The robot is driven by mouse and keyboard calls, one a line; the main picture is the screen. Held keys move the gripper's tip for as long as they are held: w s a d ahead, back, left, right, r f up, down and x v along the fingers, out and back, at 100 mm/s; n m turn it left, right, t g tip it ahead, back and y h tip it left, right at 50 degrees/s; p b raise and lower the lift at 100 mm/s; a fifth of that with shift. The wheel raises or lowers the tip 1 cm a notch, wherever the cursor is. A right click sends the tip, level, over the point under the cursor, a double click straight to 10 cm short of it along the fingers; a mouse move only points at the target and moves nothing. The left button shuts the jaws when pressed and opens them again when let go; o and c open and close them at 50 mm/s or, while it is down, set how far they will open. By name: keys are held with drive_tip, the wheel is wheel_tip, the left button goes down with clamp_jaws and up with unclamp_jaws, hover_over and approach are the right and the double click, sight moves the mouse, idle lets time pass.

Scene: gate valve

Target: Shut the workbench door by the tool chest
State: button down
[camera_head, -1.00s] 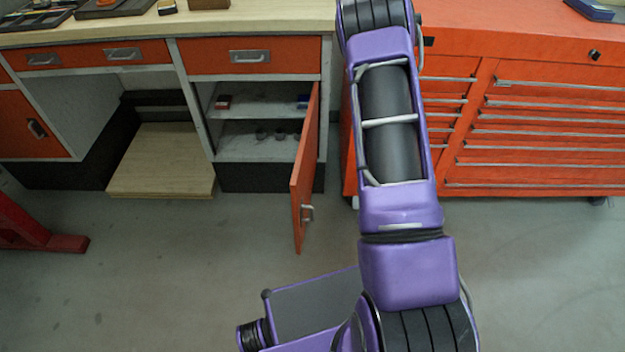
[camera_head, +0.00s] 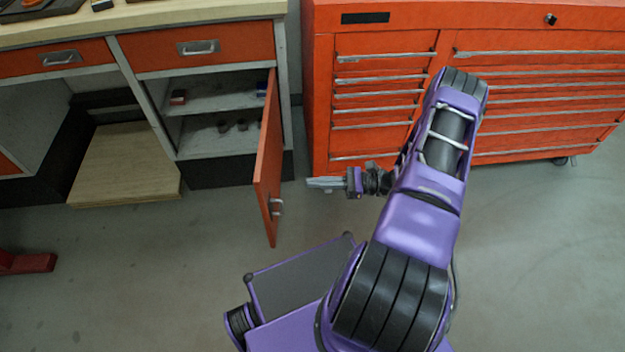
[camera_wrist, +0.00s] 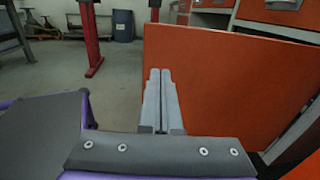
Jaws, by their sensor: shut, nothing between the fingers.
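The orange workbench door (camera_head: 268,160) stands open, swung out from the right side of the cabinet, with a metal handle (camera_head: 276,206) near its lower free edge. My gripper (camera_head: 312,183) is to the right of the door, in front of the tool chest (camera_head: 372,100), pointing left. It is shut and empty, with a gap between it and the door in the head view. In the wrist view the shut fingers (camera_wrist: 160,85) point forward, and the broad orange door panel (camera_wrist: 225,85) fills the right side. The handle is not seen there.
The open cabinet (camera_head: 215,115) holds small items on its shelves. A wooden platform (camera_head: 125,165) lies left of it. The floor (camera_head: 150,270) in front is clear. A red stand (camera_head: 28,263) is at far left, and red posts (camera_wrist: 91,35) show in the wrist view.

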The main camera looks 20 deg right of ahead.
sight(264, 182)
drive_tip(key=x, duration=1.1)
